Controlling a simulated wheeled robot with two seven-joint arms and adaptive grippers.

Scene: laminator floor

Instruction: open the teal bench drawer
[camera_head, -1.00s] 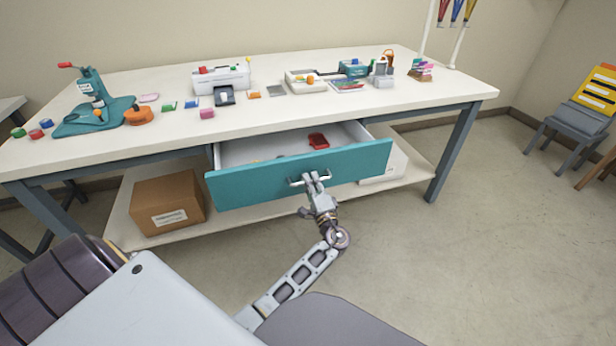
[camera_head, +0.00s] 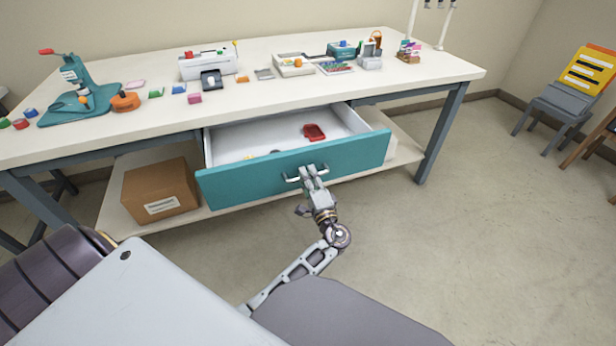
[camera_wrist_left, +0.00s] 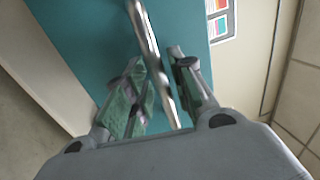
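The teal bench drawer (camera_head: 245,181) stands out from under the bench top, its white inside showing. Its silver bar handle (camera_head: 292,179) is on the middle of the front. My left gripper (camera_head: 311,172) is at the handle. In the left wrist view, the handle (camera_wrist_left: 148,38) runs between the two fingers of the left gripper (camera_wrist_left: 160,88), which are closed in around it, with the teal front (camera_wrist_left: 85,35) behind. My right gripper is not in view.
A red item (camera_head: 314,132) lies in the drawer. The bench top (camera_head: 290,95) carries a teal press (camera_head: 75,90), a white machine (camera_head: 208,65) and small items. A cardboard box (camera_head: 160,190) sits on the lower shelf. Floor to the right is clear up to a chair (camera_head: 565,105).

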